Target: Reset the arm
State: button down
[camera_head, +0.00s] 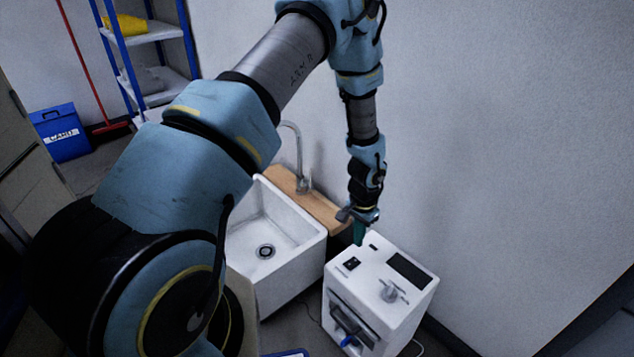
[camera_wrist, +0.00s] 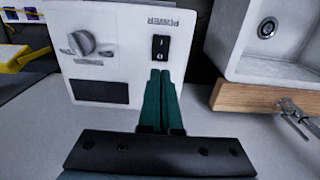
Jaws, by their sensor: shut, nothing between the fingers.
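My arm reaches up and over from the lower left and hangs down at the centre in the head view. My gripper (camera_head: 359,236) points down over the back left part of the white machine's top, near its power switch. In the wrist view, the green fingers of my gripper (camera_wrist: 161,74) are together with nothing between them. Their tips appear just beside the black switch (camera_wrist: 160,48) marked POWER; I cannot tell whether they touch it. The white machine (camera_head: 385,311) has a knob (camera_head: 389,293) and a dark panel (camera_head: 409,271) on top.
A white sink (camera_head: 300,245) with a tap (camera_head: 299,160) and wooden ledge (camera_head: 318,208) stands left of the machine. A wall (camera_head: 500,130) is close behind. A blue shelf (camera_head: 150,35), blue bin (camera_head: 62,133) and red broom (camera_head: 85,70) stand at the far left.

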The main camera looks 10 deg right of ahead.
jog(key=w+a+r+n+t, duration=0.1)
jog(key=w+a+r+n, duration=0.15)
jog(key=a+r, duration=0.6)
jog(key=w+a+r+n, duration=0.2)
jog(key=a+r+n, duration=0.1)
jog(key=a+r, duration=0.55)
jog(key=s+a+r+n, duration=0.6)
jog(key=s+a+r, duration=0.2)
jog(key=a+r, duration=0.5)
notch_tip(320, 180, up, 13)
jog(key=p, duration=1.3)
jog(key=shift+s+t, duration=0.2)
jog(key=shift+t, duration=0.1)
jog(key=shift+a+m, duration=0.1)
jog(key=shift+m, duration=0.15)
